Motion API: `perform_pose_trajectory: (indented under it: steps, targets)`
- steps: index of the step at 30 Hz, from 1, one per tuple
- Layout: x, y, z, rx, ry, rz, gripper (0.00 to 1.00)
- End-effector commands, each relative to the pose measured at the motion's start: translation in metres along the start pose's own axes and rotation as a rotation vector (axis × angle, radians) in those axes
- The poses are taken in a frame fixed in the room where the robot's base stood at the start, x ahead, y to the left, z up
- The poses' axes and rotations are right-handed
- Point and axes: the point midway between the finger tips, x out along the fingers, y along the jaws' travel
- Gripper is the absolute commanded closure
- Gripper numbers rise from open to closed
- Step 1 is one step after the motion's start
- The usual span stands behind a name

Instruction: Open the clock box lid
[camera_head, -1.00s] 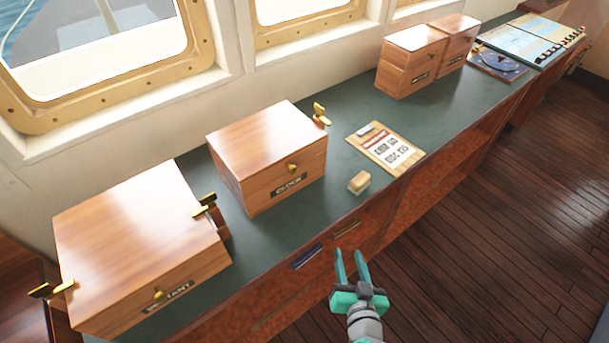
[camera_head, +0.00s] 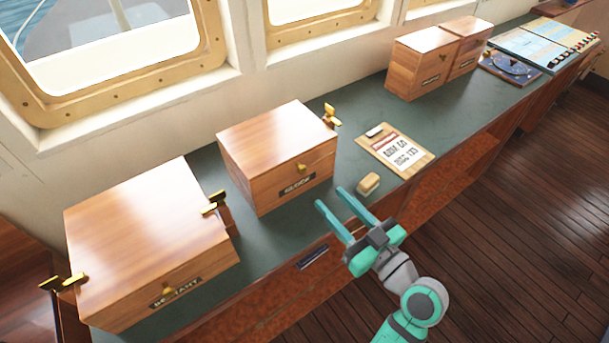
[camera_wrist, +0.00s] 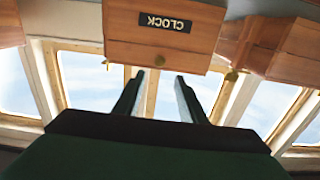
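The clock box (camera_head: 278,158) is a wooden box with a shut lid, a small brass knob on its front and a dark label. It stands on the green counter. In the wrist view the clock box (camera_wrist: 160,35) shows upside down, with its CLOCK label readable and just beyond my fingertips. My gripper (camera_head: 333,206) is open and empty, with its teal fingers pointing at the counter's front edge, right of and in front of the box. Its two dark fingers (camera_wrist: 160,80) are apart in the wrist view. They do not touch the box.
An eraser-like block (camera_head: 368,184) and a clipboard (camera_head: 396,150) lie to the right. Two more wooden boxes (camera_head: 422,66) stand farther back. Windows line the wall behind.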

Motion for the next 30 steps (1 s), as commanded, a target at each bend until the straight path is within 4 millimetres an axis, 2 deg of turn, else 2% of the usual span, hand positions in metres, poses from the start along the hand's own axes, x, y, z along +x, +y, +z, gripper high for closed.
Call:
perform_pose_trajectory:
  steps: [12, 16, 21, 30]
  targets:
    - [0.069, 0.000, 0.000, 0.003, 0.000, 0.000, 0.63]
    - [0.086, 0.000, 0.001, 0.002, 0.000, 0.001, 0.63]
    - [0.098, 0.001, 0.001, 0.003, 0.000, 0.003, 0.63]
    - [0.101, 0.001, 0.001, 0.003, -0.001, 0.003, 0.63]
